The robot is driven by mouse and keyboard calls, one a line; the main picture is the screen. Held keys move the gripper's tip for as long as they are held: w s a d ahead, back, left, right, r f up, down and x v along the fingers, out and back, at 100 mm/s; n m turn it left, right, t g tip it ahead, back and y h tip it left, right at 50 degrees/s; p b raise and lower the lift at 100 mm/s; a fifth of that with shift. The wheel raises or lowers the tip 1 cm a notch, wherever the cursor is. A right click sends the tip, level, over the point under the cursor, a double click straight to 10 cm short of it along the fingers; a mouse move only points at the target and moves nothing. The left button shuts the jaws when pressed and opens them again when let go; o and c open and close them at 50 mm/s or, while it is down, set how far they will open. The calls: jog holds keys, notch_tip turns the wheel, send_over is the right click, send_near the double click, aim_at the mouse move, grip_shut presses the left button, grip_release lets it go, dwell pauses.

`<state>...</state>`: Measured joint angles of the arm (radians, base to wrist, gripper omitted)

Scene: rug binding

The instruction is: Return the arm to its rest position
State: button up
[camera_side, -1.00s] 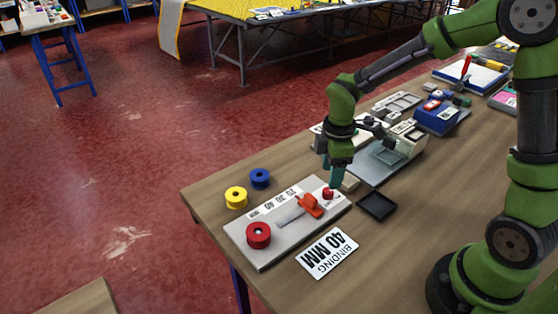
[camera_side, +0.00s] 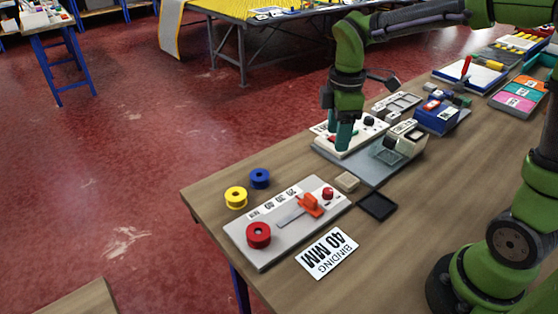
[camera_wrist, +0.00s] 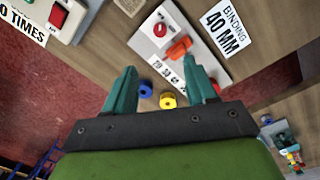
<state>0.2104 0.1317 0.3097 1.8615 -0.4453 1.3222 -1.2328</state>
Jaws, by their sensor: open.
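My gripper (camera_side: 341,135) has teal fingers and a green arm behind it. In the side view it hangs over the table, in front of or over the white panel (camera_side: 367,128) behind the grey plate. In the wrist view my gripper (camera_wrist: 165,90) has its two fingers spread apart with nothing between them. The white binding board (camera_side: 245,238) lies on the table, clear of the gripper. It carries a red roll (camera_side: 258,235), an orange lever piece (camera_side: 310,205) and a red knob (camera_side: 328,193).
A yellow roll (camera_side: 236,197) and a blue roll (camera_side: 260,179) stand behind the board. A "BINDING 40 MM" card (camera_side: 327,254), black tray (camera_side: 377,206) and beige block (camera_side: 347,181) lie nearby. A blue device (camera_side: 436,116) and a board with a red-handled tool (camera_side: 466,75) are farther back.

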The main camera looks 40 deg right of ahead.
jog(key=s+r+m+t+y, duration=0.1)
jog(key=s+r+m+t, duration=0.1)
jog(key=s+m, duration=0.4)
jog(key=s+a+r+m+t+y, duration=0.1)
jog(key=s+r+m+t, duration=0.2)
jog(key=s+m, duration=0.4)
jog(key=shift+r+m+t, duration=0.25)
jog(key=shift+m+t, duration=0.55)
jog(key=shift+m, duration=0.4)
